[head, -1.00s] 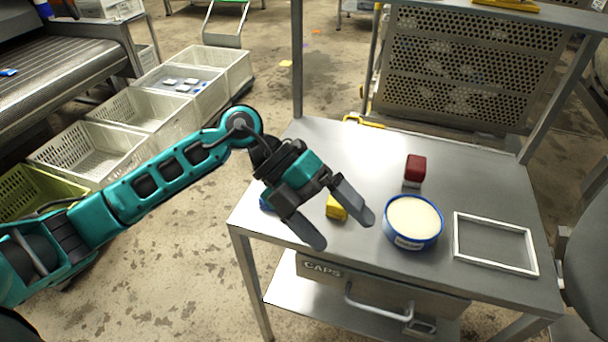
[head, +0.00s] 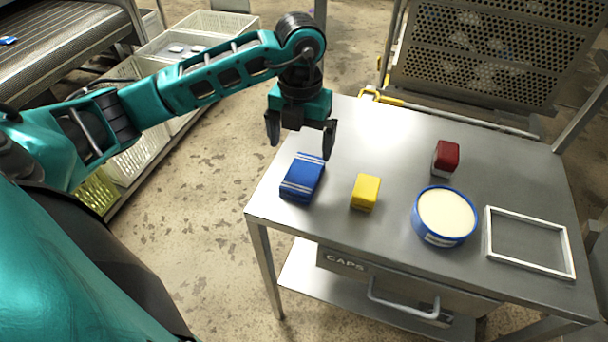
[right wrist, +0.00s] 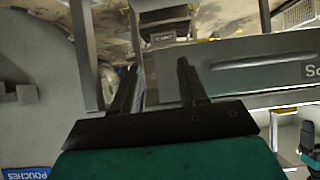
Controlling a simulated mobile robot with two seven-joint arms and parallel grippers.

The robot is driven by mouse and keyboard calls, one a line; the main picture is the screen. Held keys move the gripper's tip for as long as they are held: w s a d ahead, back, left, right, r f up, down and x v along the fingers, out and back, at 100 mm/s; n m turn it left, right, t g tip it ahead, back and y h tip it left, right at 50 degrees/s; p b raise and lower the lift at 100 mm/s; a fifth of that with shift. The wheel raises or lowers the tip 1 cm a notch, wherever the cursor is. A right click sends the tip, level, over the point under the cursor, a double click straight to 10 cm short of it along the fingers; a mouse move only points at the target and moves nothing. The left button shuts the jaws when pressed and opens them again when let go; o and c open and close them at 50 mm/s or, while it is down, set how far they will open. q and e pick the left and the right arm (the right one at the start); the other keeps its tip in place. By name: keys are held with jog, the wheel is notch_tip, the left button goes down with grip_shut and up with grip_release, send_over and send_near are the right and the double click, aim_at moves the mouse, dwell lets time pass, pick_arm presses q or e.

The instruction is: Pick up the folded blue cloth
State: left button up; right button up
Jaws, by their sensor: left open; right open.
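The folded blue cloth (head: 303,178) with white stripes lies on the left part of the steel table (head: 390,140) in the head view. My left gripper (head: 300,143) points down, open, just above and behind the cloth's far end. Its two fingers are spread, with nothing visible between them. They look apart from the cloth, though the height gap is hard to judge. My right gripper (right wrist: 160,85) shows only in the right wrist view, open and empty, with grey equipment beyond it. The cloth is not seen in that view.
A yellow block (head: 366,191) stands close to the right of the cloth. Further right are a red block (head: 446,156), a round blue tub (head: 445,214) with pale contents and a white frame (head: 530,243). A drawer marked CAPS (head: 350,265) is under the tabletop.

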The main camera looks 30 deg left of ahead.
aim_at(305, 168)
pick_arm(q)
jog(key=f, duration=0.7)
jog(key=shift+w+d+f, duration=0.2)
jog(key=shift+w+f, duration=0.05)
jog(key=shift+w, duration=0.15)
jog(key=shift+c, duration=0.2)
jog(key=c, duration=1.1)
